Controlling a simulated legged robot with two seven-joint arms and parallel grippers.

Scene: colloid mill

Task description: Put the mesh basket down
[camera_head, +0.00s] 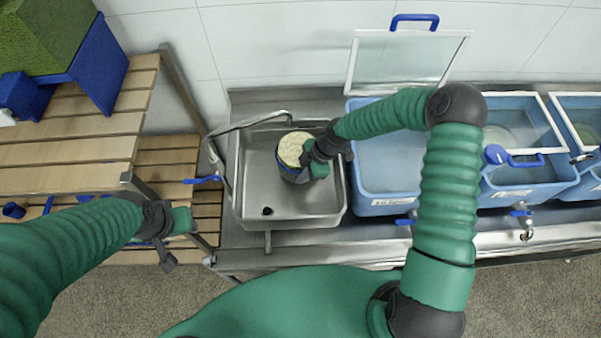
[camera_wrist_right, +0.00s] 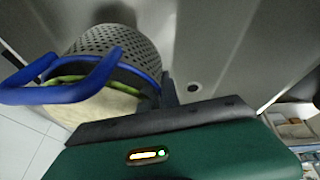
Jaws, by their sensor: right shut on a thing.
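The mesh basket (camera_head: 291,150) is over the steel sink (camera_head: 300,212), toward its back middle, with pale, cream-coloured contents at its top. The right wrist view shows its perforated metal wall (camera_wrist_right: 125,45), blue rim and blue handle (camera_wrist_right: 62,92). My right gripper (camera_head: 311,163) is shut on the basket at its right side. The basket looks close to upright in the head view; whether its underside touches the sink floor I cannot tell. My left gripper (camera_head: 178,222) is away to the left, near the wooden shelf's edge, apart from the basket; its jaws are not clear.
A faucet pipe (camera_head: 250,124) arches over the sink's back left. Blue tubs (camera_head: 385,206) stand to the right, one with a raised clear lid (camera_head: 400,62). A slatted wooden rack (camera_head: 75,150) stands left. The sink's front and left floor is bare around the drain (camera_head: 267,211).

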